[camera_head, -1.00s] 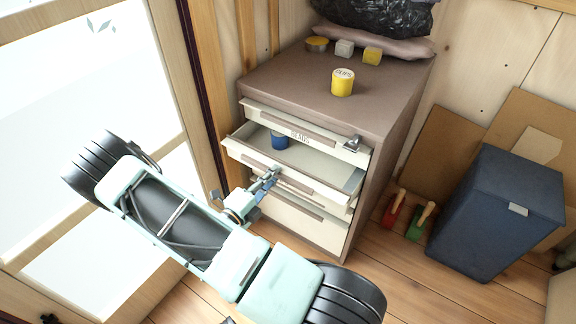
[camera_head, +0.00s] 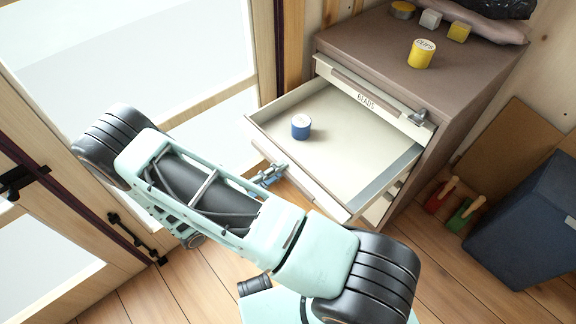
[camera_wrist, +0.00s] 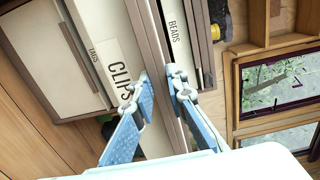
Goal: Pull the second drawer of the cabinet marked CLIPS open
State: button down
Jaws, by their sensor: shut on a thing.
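The cabinet (camera_head: 480,85) is brown with pale drawers. Its second drawer (camera_head: 360,150) is pulled far out, below the top drawer marked BEADS (camera_head: 372,104). In the wrist view the front of the open drawer (camera_wrist: 95,25) carries the word CLIPS. A blue tin (camera_head: 301,127) stands inside this drawer. My gripper (camera_head: 270,175) is at the drawer's front; in the wrist view its blue fingers (camera_wrist: 160,100) are either side of the brown handle strip (camera_wrist: 158,60), shut on it. The exact finger contact is partly hidden.
A yellow tin (camera_head: 421,54) marked CLIPS stands on the cabinet top, with small items behind. A metal latch (camera_head: 416,117) is on the top drawer. A blue bin (camera_head: 530,225) stands at right. The glazed door (camera_head: 130,70) is at left.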

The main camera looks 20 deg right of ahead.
jog(key=shift+a+r, duration=0.25)
jog(key=shift+r, duration=0.25)
jog(key=shift+w, duration=0.1)
jog(key=c, duration=2.1)
grip_release()
jog(key=shift+f, duration=0.1)
jog(key=shift+f, duration=0.1)
jog(key=v, duration=1.2)
jog(key=shift+s, duration=0.25)
jog(key=shift+w, duration=0.1)
